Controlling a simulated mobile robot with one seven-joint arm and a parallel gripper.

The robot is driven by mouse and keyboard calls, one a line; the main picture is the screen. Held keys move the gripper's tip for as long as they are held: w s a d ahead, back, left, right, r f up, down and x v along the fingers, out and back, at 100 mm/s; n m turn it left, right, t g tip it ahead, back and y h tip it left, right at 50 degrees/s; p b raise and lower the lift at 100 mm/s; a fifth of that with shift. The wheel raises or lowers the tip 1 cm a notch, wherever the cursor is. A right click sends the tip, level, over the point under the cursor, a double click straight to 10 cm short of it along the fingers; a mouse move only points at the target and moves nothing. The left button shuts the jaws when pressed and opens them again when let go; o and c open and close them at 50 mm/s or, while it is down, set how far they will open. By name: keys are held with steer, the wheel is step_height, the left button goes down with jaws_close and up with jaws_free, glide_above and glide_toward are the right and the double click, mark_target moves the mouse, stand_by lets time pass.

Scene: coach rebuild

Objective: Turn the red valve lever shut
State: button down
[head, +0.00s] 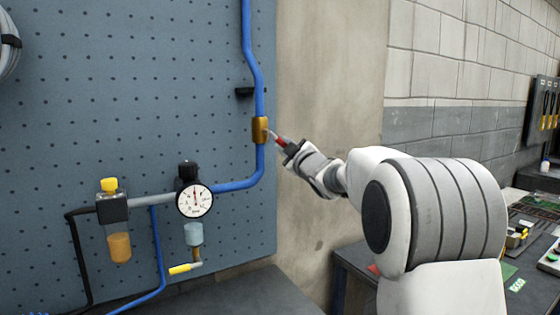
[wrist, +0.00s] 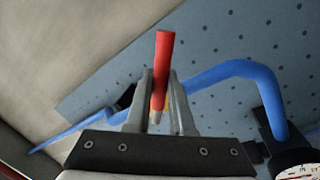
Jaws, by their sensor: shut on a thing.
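The red valve lever (head: 279,141) sticks out to the right and slightly down from the brass valve body (head: 259,130), which sits on the vertical blue pipe. My gripper (head: 287,146) reaches in from the right and is shut on the lever. In the wrist view the red lever (wrist: 164,55) stands between the two fingers of my gripper (wrist: 160,82), its red end extending past them. The valve body is mostly hidden behind the fingers there.
A blue pipe (head: 247,30) runs down the pegboard (head: 130,60) and bends left to a pressure gauge (head: 194,201). A small black bracket (head: 244,92) juts out above the valve. A workbench (head: 350,262) with parts stands at the right.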

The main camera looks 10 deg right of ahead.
steer(key=n, duration=0.1)
steer(key=r+n, duration=0.1)
steer(key=n, duration=0.1)
steer(key=d+n+y+b, duration=0.1)
steer(key=shift+w+r, duration=0.15)
steer(key=shift+r, duration=0.15)
steer(key=shift+d+r+n+y+b, duration=0.15)
steer(key=shift+r+n+y, duration=0.2)
steer(key=shift+n, duration=0.6)
steer(key=shift+r+n+y+b, duration=0.1)
steer(key=shift+r+n, duration=0.35)
steer(key=shift+n, duration=0.45)
steer(key=shift+d+r+n+y+b, duration=0.15)
steer(key=shift+r+n+y, duration=0.2)
steer(key=shift+n, duration=0.6)
steer(key=shift+a+r, duration=0.1)
steer(key=shift+a, duration=0.05)
steer(key=c, duration=0.8)
jaws_free()
steer(key=b+v, duration=0.2)
steer(key=v, duration=1.5)
steer(key=shift+r, duration=0.1)
